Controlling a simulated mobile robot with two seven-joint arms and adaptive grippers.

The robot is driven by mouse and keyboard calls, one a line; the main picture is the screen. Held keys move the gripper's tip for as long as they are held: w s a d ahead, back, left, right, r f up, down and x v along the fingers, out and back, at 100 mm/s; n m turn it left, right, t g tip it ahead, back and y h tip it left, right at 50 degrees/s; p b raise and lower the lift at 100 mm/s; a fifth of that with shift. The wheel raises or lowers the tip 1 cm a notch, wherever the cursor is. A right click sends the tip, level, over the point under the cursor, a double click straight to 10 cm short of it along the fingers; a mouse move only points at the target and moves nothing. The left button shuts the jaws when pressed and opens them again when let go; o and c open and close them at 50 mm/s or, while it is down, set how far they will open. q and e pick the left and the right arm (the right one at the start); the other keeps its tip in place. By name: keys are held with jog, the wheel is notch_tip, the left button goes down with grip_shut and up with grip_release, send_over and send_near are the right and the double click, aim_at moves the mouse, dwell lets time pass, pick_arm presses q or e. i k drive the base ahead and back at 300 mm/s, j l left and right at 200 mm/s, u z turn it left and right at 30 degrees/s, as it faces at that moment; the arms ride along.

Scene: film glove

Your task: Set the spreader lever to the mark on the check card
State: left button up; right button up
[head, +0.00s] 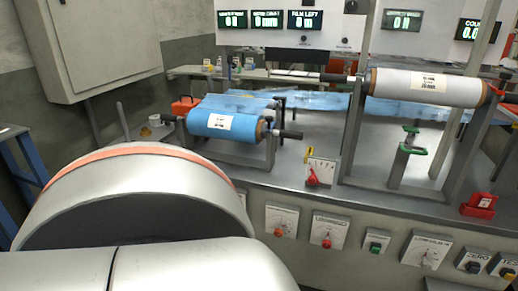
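A red-handled lever (312,179) sits on a small pale plate with marks at the front edge of the bench. It looks like the spreader lever, but its lettering is too small to read. I cannot pick out the check card for certain. White printed labels lie on the blue film roll (226,122) and on the white film roll (425,87); neither is legible. Neither gripper shows. A large silver link of my own arm with an orange ring fills the lower left and hides part of the bench front.
The metal bench (300,160) carries both rolls on stands. A green handle (411,149) stands right of the lever, and a red block (479,205) sits at the right edge. A front panel (345,262) holds several knobs and buttons. A grey cabinet (98,45) hangs upper left.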

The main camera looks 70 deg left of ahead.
aim_at(312, 180)
jog(key=u, duration=1.5)
